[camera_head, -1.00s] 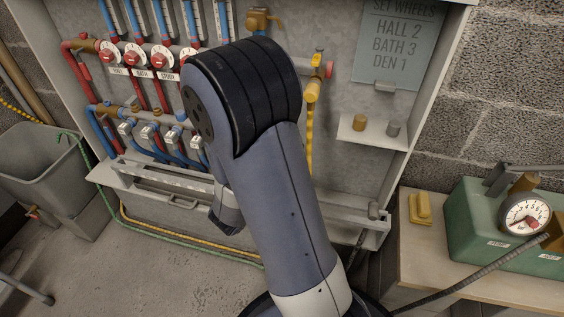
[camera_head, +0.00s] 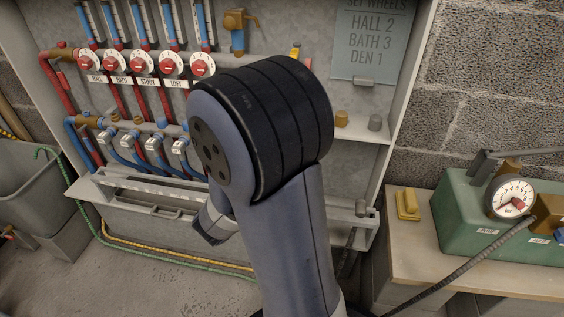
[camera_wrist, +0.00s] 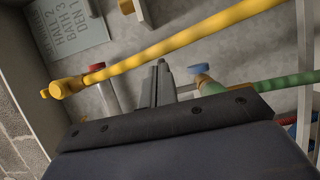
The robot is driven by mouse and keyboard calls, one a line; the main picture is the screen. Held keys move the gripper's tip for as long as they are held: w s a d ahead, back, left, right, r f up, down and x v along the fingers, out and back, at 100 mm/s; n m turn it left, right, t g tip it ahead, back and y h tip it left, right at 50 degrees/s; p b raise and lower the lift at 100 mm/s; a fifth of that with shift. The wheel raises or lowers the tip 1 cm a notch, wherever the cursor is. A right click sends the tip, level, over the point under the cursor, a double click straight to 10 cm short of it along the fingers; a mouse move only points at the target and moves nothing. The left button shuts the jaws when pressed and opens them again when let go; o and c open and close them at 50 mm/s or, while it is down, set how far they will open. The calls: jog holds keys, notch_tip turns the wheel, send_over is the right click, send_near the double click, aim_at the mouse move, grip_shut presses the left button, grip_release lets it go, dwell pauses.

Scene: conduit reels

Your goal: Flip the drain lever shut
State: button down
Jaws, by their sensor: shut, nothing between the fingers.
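My gripper (camera_wrist: 160,82) shows in the wrist view with its two dark fingers together and nothing between them. A yellow hose (camera_wrist: 180,40) with a brass end crosses just beyond the fingertips; I cannot tell whether they touch. A red cap (camera_wrist: 96,67) and a blue cap (camera_wrist: 194,69) are on either side of the fingers, further off. A green hose (camera_wrist: 288,82) with a brass fitting is at the right. I cannot pick out the drain lever for certain.
The manifold cabinet has red dial wheels (camera_head: 145,64) and a sign (camera_head: 372,40). A green pump box (camera_head: 455,222) with a gauge (camera_head: 513,197) stands on the bench (camera_head: 400,262) at the right. A grey tub (camera_head: 25,190) is at the left. Hoses lie along the floor.

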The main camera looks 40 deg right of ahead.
jog(key=s+a+p, duration=0.1)
jog(key=s+a, duration=0.2)
jog(key=s, duration=0.6)
jog(key=shift+s+p, duration=0.3)
jog(key=shift+s, duration=0.05)
